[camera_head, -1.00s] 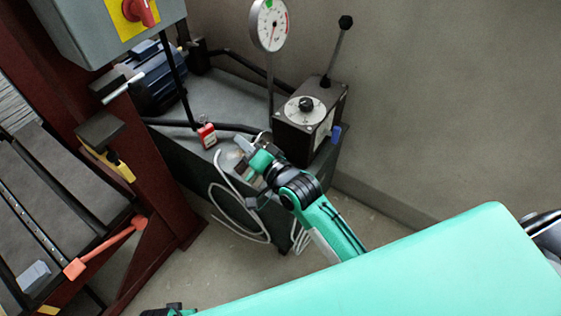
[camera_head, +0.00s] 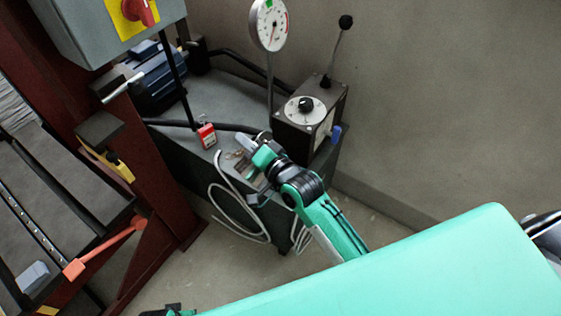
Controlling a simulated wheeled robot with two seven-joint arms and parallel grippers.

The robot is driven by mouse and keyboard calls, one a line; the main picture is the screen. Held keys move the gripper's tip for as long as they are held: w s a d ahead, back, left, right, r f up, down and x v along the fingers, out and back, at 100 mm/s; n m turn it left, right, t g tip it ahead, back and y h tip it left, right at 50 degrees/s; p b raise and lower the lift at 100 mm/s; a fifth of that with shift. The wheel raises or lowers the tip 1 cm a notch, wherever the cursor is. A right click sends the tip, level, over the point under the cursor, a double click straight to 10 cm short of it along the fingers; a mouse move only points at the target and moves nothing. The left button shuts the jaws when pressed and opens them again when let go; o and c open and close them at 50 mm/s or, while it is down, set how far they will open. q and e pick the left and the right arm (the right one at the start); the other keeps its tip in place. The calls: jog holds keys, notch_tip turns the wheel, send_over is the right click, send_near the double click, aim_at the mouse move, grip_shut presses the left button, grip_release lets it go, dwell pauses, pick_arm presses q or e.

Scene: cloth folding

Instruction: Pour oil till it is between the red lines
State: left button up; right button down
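My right gripper (camera_head: 249,170) is over the top of the dark tank (camera_head: 228,85), at its front edge. Its fingers look spread, with a pale tip on the upper side and a darker one below; I see nothing held between them. Small metallic parts (camera_head: 236,154) lie on the tank top beside the upper finger; they are too small to make out. Only a dark and teal bit of what seems to be my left gripper (camera_head: 174,310) shows at the bottom edge. I cannot make out an oil container, an oil level or a pair of red lines.
A dial gauge (camera_head: 269,25), a black box with a knob and lever (camera_head: 303,125), a blue motor (camera_head: 157,78) and a red padlock-like tag (camera_head: 207,135) are on the tank. A pale hose (camera_head: 220,207) hangs in front. A red-brown frame (camera_head: 160,185) stands left.

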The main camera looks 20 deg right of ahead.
aim_at(236, 166)
pick_arm(q)
jog(key=shift+w+r, duration=0.35)
pick_arm(e)
jog(key=shift+r, duration=0.15)
jog(key=shift+s+a+n+p, duration=0.35)
jog(key=shift+a+n+p, duration=0.5)
jog(key=shift+n+p, duration=0.3)
pick_arm(q)
notch_tip(236, 166, down, 6)
jog(key=s, duration=0.1)
jog(key=shift+s+a, duration=0.2)
jog(key=shift+a, duration=0.05)
pick_arm(e)
jog(key=shift+s+a+f+n, duration=0.1)
jog(key=shift+a+f+n, duration=0.1)
jog(key=shift+f+n, duration=0.35)
jog(key=shift+f, duration=0.1)
jog(key=shift+f, duration=0.1)
jog(key=shift+s+a+f+n, duration=0.2)
jog(key=shift+a+f+n, duration=0.2)
jog(key=shift+f+n, duration=0.15)
pick_arm(q)
jog(key=shift+s+f, duration=0.2)
jog(key=shift+f, duration=0.15)
pick_arm(e)
jog(key=shift+s+a+f+n, duration=0.2)
jog(key=shift+a+f+n, duration=0.2)
jog(key=shift+f+n, duration=0.2)
